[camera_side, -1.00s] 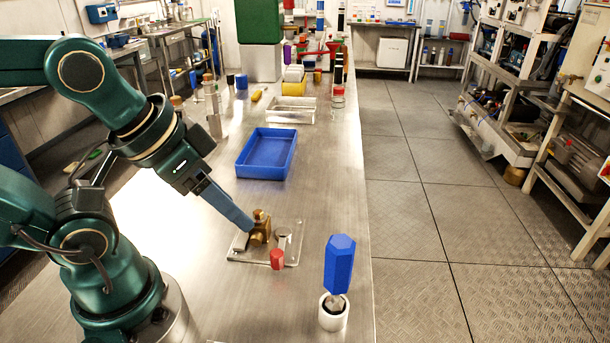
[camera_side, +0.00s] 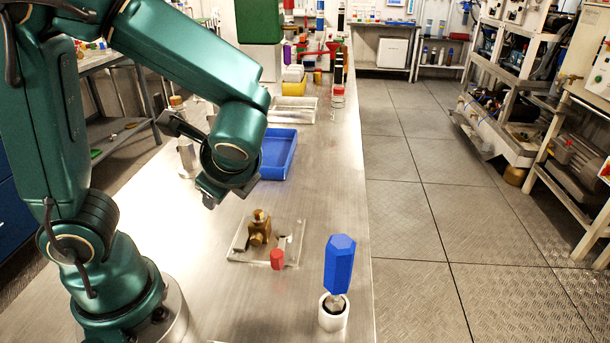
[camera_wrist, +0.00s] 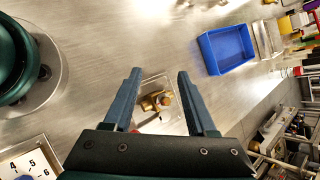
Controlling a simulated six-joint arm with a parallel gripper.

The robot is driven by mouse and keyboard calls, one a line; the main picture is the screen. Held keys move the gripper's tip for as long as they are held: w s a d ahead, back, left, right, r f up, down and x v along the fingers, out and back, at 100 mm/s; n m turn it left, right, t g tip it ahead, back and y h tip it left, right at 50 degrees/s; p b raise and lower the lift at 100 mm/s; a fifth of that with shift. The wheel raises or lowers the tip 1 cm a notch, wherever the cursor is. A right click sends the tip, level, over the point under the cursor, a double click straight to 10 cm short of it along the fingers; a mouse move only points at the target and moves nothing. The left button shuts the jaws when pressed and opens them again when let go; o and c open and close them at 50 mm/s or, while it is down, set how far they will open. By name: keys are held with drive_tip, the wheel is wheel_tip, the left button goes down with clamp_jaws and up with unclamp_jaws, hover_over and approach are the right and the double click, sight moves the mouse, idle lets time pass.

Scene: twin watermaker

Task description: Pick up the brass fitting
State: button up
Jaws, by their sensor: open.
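The brass fitting (camera_side: 260,228) stands on a clear square plate (camera_side: 284,258) on the steel bench. In the wrist view the brass fitting (camera_wrist: 157,101) shows between and beyond my two fingers. My gripper (camera_wrist: 158,74) is open and empty, with its fingers apart. In the side view my gripper (camera_side: 207,196) is above and to the left of the fitting, clear of it, and its fingertips are hard to make out.
A red knob (camera_side: 277,259) sits at the plate's front edge. A blue-handled tool (camera_side: 339,265) stands in a white cup (camera_side: 333,318) to the right, near the bench edge. A blue tray (camera_side: 280,160) lies behind. Bare bench surrounds the plate.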

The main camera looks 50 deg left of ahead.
sight(259, 214)
drive_tip(key=w+f+m+y, duration=0.1)
drive_tip(key=m, duration=0.1)
drive_tip(key=w+d+m+t+y, duration=0.1)
drive_tip(key=m, duration=0.1)
drive_tip(key=w+f+m, duration=0.1)
drive_tip(key=m, duration=0.1)
drive_tip(key=shift+w+d+f+t+y, duration=0.3)
drive_tip(key=shift+w+d+t+y, duration=0.05)
drive_tip(key=shift+w+t+y, duration=0.05)
drive_tip(key=f+m, duration=0.1)
drive_tip(key=d+f+m+t, duration=0.1)
drive_tip(key=d+m, duration=0.1)
drive_tip(key=shift+w+d+f+t+y, duration=0.1)
drive_tip(key=shift+w+f+t+y, duration=0.2)
drive_tip(key=shift+f, duration=0.1)
drive_tip(key=shift+s+d+f, duration=0.1)
drive_tip(key=shift+s+f, duration=0.05)
drive_tip(key=shift+f, duration=0.05)
drive_tip(key=shift+m, duration=0.3)
drive_tip(key=shift+x, duration=2.45)
clamp_jaws()
